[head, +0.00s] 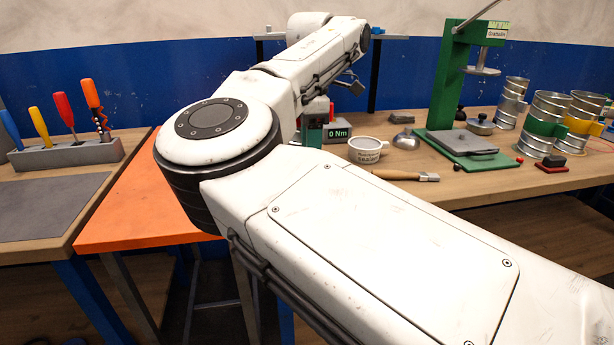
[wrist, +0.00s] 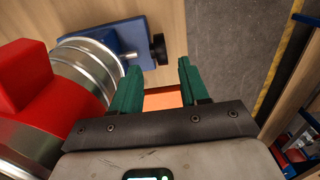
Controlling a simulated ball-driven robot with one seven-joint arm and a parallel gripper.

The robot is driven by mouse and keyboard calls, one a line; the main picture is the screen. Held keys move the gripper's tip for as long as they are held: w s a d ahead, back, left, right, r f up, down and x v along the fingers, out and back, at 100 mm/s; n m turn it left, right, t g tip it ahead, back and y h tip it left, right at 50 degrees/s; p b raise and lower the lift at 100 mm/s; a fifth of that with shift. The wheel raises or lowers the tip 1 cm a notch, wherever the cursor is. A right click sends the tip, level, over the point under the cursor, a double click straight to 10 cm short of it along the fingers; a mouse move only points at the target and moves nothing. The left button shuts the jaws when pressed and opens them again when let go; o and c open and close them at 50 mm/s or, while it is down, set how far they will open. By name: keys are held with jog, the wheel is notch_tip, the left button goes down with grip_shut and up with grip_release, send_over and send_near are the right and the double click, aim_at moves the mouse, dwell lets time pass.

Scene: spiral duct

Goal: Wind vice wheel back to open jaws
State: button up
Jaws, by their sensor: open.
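In the wrist view, my gripper (wrist: 158,66) is open, with its two green fingers apart and nothing between them. Just beyond the fingertips is a black knurled wheel (wrist: 158,48) on a short metal rod, which looks like the vice wheel. The rod comes out of a blue block (wrist: 125,34), apparently part of the vice. The wheel is not between the fingers. A ribbed metal duct (wrist: 92,62) lies against or close to the blue block; I cannot tell whether jaws grip it. In the head view my arm hides most of this area.
A red block (wrist: 25,75) sits by the duct on the left of the wrist view. In the head view, the bench holds a green press (head: 455,90), several ribbed cans (head: 545,122), a bowl (head: 366,150) and a brush (head: 405,175). A screwdriver rack (head: 65,155) stands left.

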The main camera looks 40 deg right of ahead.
notch_tip(320, 180, down, 8)
jog(key=shift+f, duration=0.15)
jog(key=shift+c, duration=0.3)
grip_shut()
